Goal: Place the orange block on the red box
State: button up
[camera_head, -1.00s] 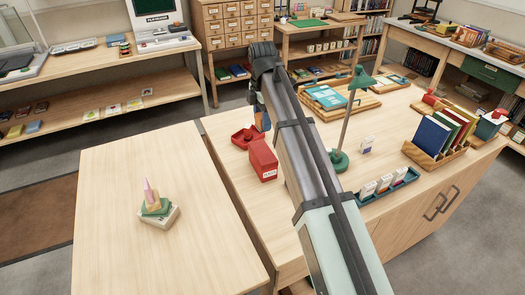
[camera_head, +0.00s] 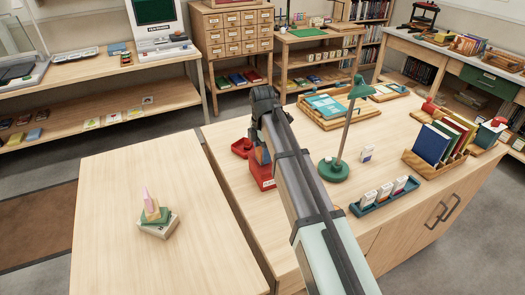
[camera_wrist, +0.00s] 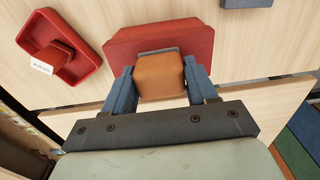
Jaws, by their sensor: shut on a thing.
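The orange block (camera_wrist: 161,76) is held between the blue fingers of my gripper (camera_wrist: 162,84), which is shut on it, in the wrist view. The red box (camera_wrist: 125,45) lies directly behind and below the block in that view. In the head view, my gripper (camera_head: 262,150) is over the red box (camera_head: 261,173) and hides part of it; a bit of the orange block shows there. I cannot tell whether the block touches the box top.
A red tray (camera_head: 241,148) sits beside the box, with a labelled red object (camera_wrist: 52,58) in it. A green lamp (camera_head: 334,170) and a blue-green card holder (camera_head: 382,197) stand to the right. A stack with a pink cone (camera_head: 149,197) stands on the left table.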

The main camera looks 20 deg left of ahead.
jog(key=o, duration=1.1)
jog(key=shift+f, duration=0.1)
jog(key=shift+c, duration=0.2)
notch_tip(320, 180, up, 12)
